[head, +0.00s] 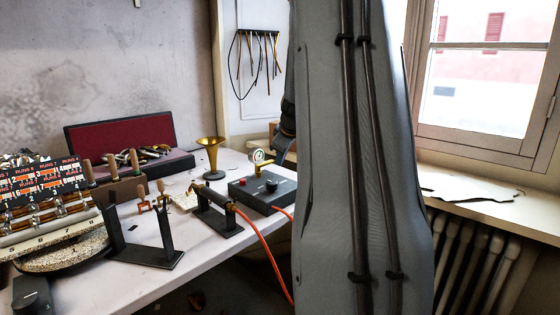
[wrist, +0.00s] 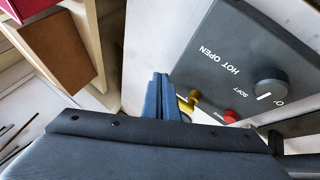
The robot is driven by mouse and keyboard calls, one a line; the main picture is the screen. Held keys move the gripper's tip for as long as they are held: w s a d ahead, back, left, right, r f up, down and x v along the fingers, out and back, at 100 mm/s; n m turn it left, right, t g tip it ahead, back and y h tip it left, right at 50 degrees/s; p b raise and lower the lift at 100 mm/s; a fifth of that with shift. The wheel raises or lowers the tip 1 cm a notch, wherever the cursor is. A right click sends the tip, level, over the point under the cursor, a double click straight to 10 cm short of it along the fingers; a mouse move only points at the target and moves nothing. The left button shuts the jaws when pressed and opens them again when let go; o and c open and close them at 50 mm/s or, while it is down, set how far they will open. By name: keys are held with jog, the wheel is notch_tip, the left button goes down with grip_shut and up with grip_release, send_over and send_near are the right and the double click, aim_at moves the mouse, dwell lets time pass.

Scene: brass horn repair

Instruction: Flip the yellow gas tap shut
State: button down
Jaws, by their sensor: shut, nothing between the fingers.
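The yellow gas tap (wrist: 191,100) shows in the wrist view at the edge of a dark control box (wrist: 225,55). It is partly hidden and its exact angle cannot be told. In the head view a small yellow lever (head: 265,164) sits by a round gauge (head: 258,155) behind the box (head: 250,194). My gripper (wrist: 160,84) has blue fingers, shut and empty, just left of the yellow tap in the wrist view. I cannot tell whether they touch it. In the head view my arm hides the gripper.
The box carries a red button (wrist: 231,116) and a dark knob (wrist: 270,84). In the head view a brass funnel (head: 210,150) stands left of the box, a black stand (head: 217,212) in front. An orange hose (head: 268,250) hangs over the table's edge.

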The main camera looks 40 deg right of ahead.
jog(key=s+b, duration=0.1)
jog(key=s, duration=0.2)
jog(key=shift+s+d+f+b, duration=0.1)
jog(key=shift+s+f+b, duration=0.1)
jog(key=shift+b, duration=0.2)
jog(key=s+d+r, duration=0.4)
jog(key=r, duration=0.4)
jog(key=shift+r, duration=0.15)
jog(key=shift+a, duration=0.1)
